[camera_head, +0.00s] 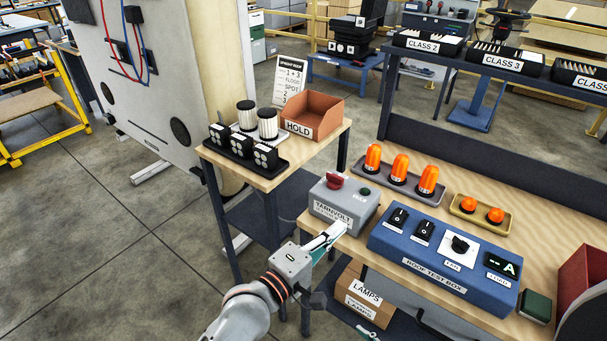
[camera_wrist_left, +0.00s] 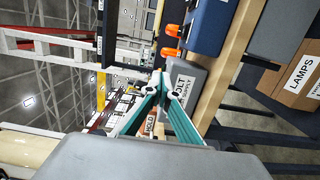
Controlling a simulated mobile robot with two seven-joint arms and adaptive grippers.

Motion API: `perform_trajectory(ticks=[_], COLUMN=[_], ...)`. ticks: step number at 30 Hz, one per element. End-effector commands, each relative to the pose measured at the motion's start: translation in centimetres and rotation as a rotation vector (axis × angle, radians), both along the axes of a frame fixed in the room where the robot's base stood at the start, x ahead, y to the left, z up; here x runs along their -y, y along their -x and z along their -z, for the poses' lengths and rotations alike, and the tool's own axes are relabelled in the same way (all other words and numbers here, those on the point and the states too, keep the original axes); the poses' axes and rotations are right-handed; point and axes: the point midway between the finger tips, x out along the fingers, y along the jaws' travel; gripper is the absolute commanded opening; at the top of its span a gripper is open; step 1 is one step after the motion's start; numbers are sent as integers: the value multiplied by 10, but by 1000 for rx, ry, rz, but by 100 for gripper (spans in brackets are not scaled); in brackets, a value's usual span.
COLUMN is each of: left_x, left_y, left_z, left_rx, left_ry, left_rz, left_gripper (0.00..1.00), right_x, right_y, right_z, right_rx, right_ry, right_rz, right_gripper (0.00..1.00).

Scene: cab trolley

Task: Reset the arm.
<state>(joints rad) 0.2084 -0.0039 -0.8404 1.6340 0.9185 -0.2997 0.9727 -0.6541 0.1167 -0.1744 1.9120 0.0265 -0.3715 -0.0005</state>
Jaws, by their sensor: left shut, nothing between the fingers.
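The grey box (camera_wrist_left: 185,78) shows just beyond the tips there. A small teal and white piece (camera_head: 366,332) at the bottom edge of the head view may be my right gripper; most of it is hidden.
The bench holds the blue roof test box (camera_head: 445,262), a grey tray of orange lamps (camera_head: 434,199) and a tan tray (camera_head: 458,212). A side table carries the HOLD bin (camera_head: 316,112) and black blocks (camera_head: 241,147). LAMPS cartons (camera_head: 366,297) sit below. Open floor lies left.

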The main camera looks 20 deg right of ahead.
Motion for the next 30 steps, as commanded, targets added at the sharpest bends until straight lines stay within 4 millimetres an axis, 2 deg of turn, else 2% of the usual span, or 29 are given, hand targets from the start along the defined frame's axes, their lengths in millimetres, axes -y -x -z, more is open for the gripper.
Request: perform_trajectory(ticks=[5,8,11,14,17,21,24,27,30], left_x=[-9,-36,-82,-136,-190,-267,-319,-364,-397], left_y=[-1,-3,-2,5,21,52,81,107,128], left_z=[9,33,74,118,159,209,238,258,270], left_rx=[16,72,158,244,317,403,454,495,525], left_ry=[-25,-105,-261,-458,-668,-972,-1183,-1363,-1495], left_rz=[-22,-81,-164,-233,-269,-267,-231,-176,-121], left_gripper=[0,0,0,0,0,0,0,0,0], right_x=[0,0,1,2,2,2,2,2,2], right_y=[0,0,0,0,0,0,0,0,0], right_z=[0,-1,-1,-1,0,-1,-1,0,0], right_rx=[1,2,2,2,2,2,2,2,1], right_ry=[0,-1,2,4,6,6,6,5,6], right_rz=[0,0,-2,-4,-5,-5,-5,-6,-6], right_gripper=[40,40,40,40,40,40,40,40,40])
